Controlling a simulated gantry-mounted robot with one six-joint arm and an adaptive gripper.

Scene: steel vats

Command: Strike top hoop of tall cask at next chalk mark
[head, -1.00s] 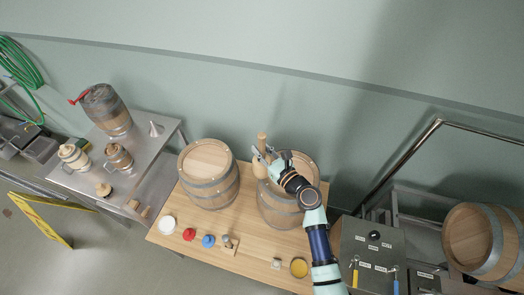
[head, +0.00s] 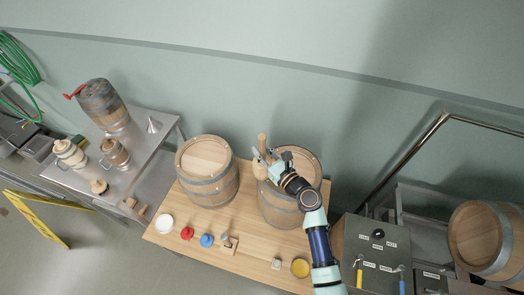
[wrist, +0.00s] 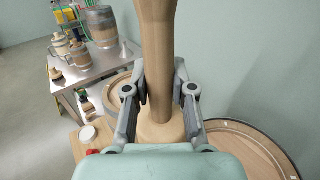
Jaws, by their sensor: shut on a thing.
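My gripper (head: 264,159) is shut on a wooden mallet (head: 262,142), gripped by its shaft in the wrist view (wrist: 158,60). The mallet is held over the left rear edge of the right cask (head: 278,208). Whether it touches the cask cannot be told. This cask stands upright on the wooden table, with grey metal hoops and a pale wooden head. My arm hides part of its top. Part of its rim shows in the wrist view (wrist: 262,146). Small pale spots show along the rim, too small to identify as chalk marks.
A similar upright cask (head: 207,173) stands to the left on the wooden table (head: 255,255). White, red, blue and yellow items lie along the table's front. A steel table (head: 152,150) with a small barrel is at left. A control box (head: 372,245) and rail stand at right.

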